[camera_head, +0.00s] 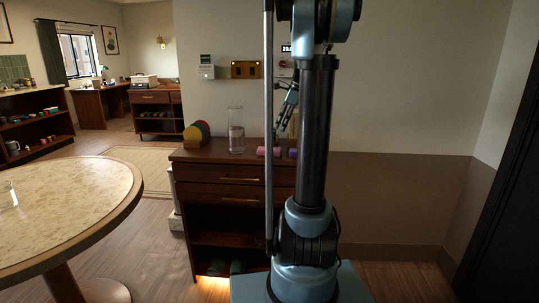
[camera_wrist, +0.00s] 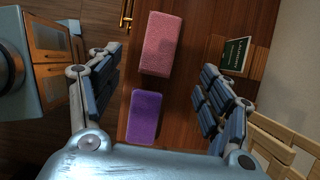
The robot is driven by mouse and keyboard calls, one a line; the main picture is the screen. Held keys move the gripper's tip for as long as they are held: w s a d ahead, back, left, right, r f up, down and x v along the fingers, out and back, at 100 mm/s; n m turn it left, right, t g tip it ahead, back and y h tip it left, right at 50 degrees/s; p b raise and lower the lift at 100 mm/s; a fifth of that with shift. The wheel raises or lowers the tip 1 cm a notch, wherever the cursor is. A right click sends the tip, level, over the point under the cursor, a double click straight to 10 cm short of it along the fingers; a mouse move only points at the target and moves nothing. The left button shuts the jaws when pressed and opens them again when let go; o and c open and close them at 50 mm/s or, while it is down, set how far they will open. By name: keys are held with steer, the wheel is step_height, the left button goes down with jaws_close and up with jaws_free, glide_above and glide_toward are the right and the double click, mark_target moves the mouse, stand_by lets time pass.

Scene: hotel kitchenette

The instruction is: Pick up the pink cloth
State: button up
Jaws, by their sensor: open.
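The pink cloth (camera_wrist: 160,43) is a folded, block-like bundle on the dark wood top of a cabinet. It lies in the upper middle of the wrist view and shows as a small pink shape in the head view (camera_head: 267,151). My gripper (camera_wrist: 162,64) is open and empty, its two jointed fingers spread on either side of the cloth in the picture. The fingers seem apart from the cloth; the height between them is hard to tell. In the head view my gripper (camera_head: 282,128) shows above the cabinet, partly hidden behind my arm.
A purple folded cloth (camera_wrist: 146,115) lies close to the pink one. On the cabinet (camera_head: 222,170) stand a clear glass cylinder (camera_head: 237,137) and several coloured discs in a holder (camera_head: 197,133) to the left. A round table (camera_head: 75,200) stands at the left.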

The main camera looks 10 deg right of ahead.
mark_target(270, 148)
steer(key=x, duration=1.2)
steer(key=shift+w, duration=0.15)
steer(key=c, duration=1.1)
